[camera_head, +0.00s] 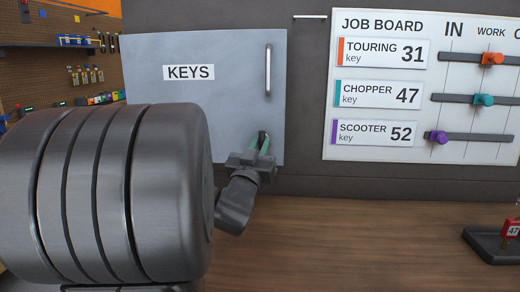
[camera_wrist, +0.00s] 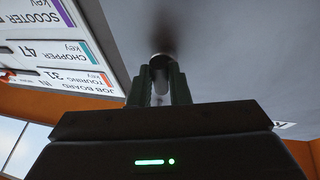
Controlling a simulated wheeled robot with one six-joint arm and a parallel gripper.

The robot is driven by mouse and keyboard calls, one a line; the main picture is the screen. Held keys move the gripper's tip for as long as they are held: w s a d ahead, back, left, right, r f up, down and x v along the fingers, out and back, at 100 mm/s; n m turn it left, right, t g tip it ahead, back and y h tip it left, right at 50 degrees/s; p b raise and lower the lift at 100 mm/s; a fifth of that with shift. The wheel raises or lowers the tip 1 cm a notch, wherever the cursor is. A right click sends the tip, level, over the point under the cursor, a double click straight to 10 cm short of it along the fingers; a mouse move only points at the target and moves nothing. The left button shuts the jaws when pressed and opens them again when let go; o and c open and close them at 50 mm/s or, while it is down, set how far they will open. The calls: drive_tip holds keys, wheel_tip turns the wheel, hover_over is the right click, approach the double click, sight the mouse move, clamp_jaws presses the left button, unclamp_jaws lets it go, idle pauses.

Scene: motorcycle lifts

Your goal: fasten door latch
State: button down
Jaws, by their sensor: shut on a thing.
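The grey KEYS cabinet door (camera_head: 215,110) hangs on the wall in the head view, with a vertical bar handle (camera_head: 268,70) near its right edge. It looks shut or nearly so. My gripper (camera_head: 262,146) is at the door's lower right corner, below the handle. Its green fingers are shut on the latch (camera_head: 262,135), a small dark metal piece. In the wrist view the latch (camera_wrist: 160,62) shows as a rounded metal end between the fingertips, against the grey door face. The fingers hide most of it, so I cannot tell its turn.
The job board (camera_head: 420,85) with coloured sliders hangs right of the door. A wooden worktop (camera_head: 350,220) lies below, mostly clear. A dark tray (camera_head: 490,245) with a red tag numbered 47 sits at its right. A pegboard (camera_head: 60,65) with tools is at left.

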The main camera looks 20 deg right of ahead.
drive_tip(key=shift+r, duration=0.15)
drive_tip(key=c, duration=1.4)
unclamp_jaws()
drive_tip(key=shift+o, duration=0.2)
drive_tip(key=b+v, duration=0.1)
drive_tip(key=v, duration=1.2)
drive_tip(key=shift+s+a+f, duration=0.2)
drive_tip(key=shift+s+f, duration=0.05)
drive_tip(key=shift+f, duration=0.05)
drive_tip(key=p+x, duration=0.1)
drive_tip(key=x, duration=1.3)
drive_tip(key=shift+a, duration=0.1)
